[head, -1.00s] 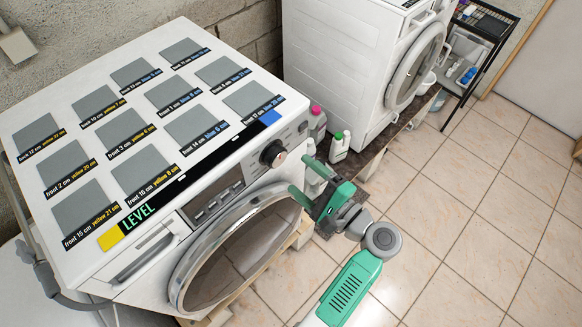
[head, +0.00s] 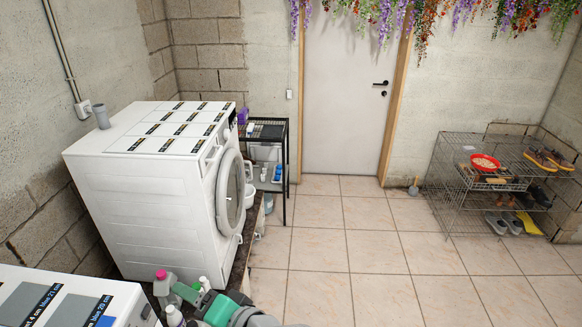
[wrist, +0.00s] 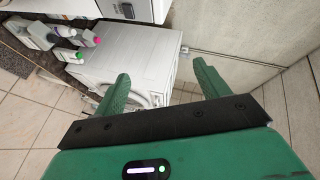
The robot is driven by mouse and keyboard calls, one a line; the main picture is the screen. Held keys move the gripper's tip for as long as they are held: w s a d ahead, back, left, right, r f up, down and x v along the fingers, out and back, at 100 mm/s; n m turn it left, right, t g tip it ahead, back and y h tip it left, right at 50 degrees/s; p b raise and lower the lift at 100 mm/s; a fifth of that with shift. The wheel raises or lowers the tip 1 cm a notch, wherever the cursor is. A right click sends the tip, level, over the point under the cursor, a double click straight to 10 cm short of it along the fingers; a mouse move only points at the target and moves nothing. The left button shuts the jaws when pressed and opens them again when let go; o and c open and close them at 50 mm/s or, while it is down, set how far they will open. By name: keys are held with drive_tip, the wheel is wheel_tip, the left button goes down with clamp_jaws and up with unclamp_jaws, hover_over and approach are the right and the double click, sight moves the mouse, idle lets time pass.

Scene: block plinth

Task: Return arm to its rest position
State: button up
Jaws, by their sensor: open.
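My gripper (wrist: 162,88) is open, with its two green fingers spread and nothing between them in the wrist view. In the head view my gripper (head: 192,291) shows low at the bottom edge, beside the near machine and in front of the far one. Most of my arm is out of frame there. In the wrist view a white washing machine (wrist: 135,62) lies beyond the fingers, apart from them.
The near machine's labelled top (head: 75,283) is at lower left. A second white machine (head: 150,215) stands behind it. Bottles (head: 165,283) stand close to my gripper. A black shelf cart (head: 265,133), a door (head: 350,90) and a wire shoe rack (head: 480,185) stand farther back. The tiled floor (head: 330,245) is clear.

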drive_tip(key=w+d+r+n+t+h+p, duration=0.1)
drive_tip(key=d+r+n+t+h, duration=0.35)
drive_tip(key=r, duration=1.05)
drive_tip(key=s+d+r+m+t+h+p, duration=0.1)
drive_tip(key=s+d+r+t+h, duration=0.3)
drive_tip(key=r, duration=0.8)
drive_tip(key=s+d+r+m+t+h, duration=0.1)
drive_tip(key=s+d+r+t+h, duration=0.3)
drive_tip(key=s+d+r+t, duration=0.4)
wheel_tip(320, 180, up, 5)
drive_tip(key=s+d, duration=0.1)
drive_tip(key=s, duration=0.1)
drive_tip(key=shift+s+r+t+p, duration=0.15)
drive_tip(key=shift+s+t+p, duration=0.15)
drive_tip(key=shift+t+p, duration=0.1)
